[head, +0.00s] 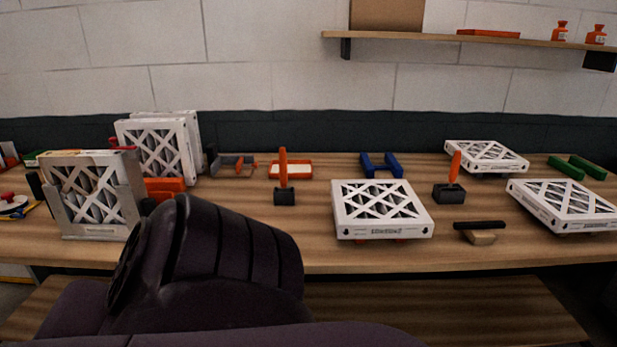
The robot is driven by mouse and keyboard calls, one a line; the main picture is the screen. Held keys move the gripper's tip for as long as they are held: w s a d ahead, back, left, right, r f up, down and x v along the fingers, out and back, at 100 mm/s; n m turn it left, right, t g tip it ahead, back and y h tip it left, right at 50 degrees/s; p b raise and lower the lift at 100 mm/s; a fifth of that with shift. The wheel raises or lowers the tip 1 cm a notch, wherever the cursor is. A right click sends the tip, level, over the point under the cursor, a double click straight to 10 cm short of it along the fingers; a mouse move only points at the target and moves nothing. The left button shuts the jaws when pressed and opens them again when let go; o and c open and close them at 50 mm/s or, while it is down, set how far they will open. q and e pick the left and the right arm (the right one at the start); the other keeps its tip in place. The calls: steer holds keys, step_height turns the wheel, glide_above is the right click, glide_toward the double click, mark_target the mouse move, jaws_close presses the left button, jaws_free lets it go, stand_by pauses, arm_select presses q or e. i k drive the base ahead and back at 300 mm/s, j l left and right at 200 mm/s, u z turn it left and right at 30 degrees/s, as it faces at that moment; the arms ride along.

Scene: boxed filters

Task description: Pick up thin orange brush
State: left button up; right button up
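Two upright orange handles stand on the table, each rising from a black block. One orange-handled item (283,163) is left of centre, and its black block (285,196) sits behind the table's front edge. The other orange-handled item (455,166) is thinner-looking and leans slightly right, in its black block (449,194) right of centre. I cannot tell for sure which one is the thin orange brush, and any bristles are hidden. A large dark arm link of mine fills the lower left foreground. Neither gripper is in view.
A white-framed filter (383,212) lies between the two handles. More filters lie at right (566,206) and stand at left (92,195). A blue holder (381,165) and orange-rimmed tray (291,170) sit behind.

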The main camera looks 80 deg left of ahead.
mark_target(283, 159)
steer(key=u, duration=2.65)
steer(key=i+l+z, duration=0.1)
steer(key=l, duration=0.2)
steer(key=i+l+z, duration=0.1)
steer(key=l, duration=0.15)
steer(key=i+l+z, duration=0.1)
steer(key=l, duration=0.2)
